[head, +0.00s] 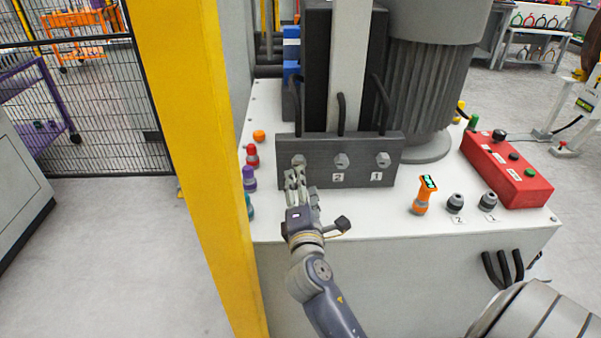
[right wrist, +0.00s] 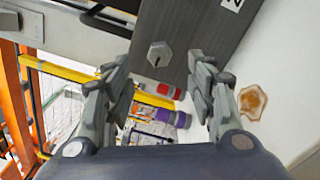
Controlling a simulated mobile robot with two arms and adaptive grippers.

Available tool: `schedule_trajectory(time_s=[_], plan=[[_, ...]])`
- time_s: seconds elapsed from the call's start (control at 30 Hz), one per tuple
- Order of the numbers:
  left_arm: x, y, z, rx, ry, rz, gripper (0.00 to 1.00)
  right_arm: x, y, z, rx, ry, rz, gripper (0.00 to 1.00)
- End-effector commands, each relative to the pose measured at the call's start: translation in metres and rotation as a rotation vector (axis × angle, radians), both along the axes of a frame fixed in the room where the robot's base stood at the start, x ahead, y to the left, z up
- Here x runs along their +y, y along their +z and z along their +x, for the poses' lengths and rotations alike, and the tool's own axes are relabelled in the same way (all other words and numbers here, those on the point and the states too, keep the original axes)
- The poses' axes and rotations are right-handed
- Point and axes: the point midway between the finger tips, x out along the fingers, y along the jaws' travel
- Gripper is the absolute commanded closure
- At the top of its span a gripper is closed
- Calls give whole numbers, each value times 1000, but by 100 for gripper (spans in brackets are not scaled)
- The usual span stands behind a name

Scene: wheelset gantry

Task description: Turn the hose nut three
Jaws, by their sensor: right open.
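The dark manifold block (head: 360,178) carries three hex nuts in a row. The right nut (head: 383,160) is over label 1 and the middle nut (head: 341,160) over label 2. The left nut (head: 299,160), hose nut three by its place, has its label hidden by my gripper. My right gripper (head: 296,174) is just in front of it, open. In the right wrist view, nut three (right wrist: 159,54) shows between and beyond the spread fingertips (right wrist: 162,68), with nothing gripped. Contact with the nut cannot be told. My left gripper is not in view.
A yellow post (head: 190,120) stands close on the left. Red (head: 252,155) and purple (head: 249,178) fittings line the white top's left edge. The ribbed motor (head: 428,90) rises behind.

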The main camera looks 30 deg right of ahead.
Motion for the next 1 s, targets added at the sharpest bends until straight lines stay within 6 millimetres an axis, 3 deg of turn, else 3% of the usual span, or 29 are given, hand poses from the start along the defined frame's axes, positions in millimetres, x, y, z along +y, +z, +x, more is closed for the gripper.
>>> schedule_trajectory(time_s=[0.1, 0.3, 1.0], plan=[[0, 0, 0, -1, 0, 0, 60, 9, -1, -17, 1, 0, 2, 49], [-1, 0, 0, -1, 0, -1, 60, 17, 0, -28, -2, 0, 0, 49], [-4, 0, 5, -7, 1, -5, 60, 17, 0, -29, -2, 0, 0, 49]])
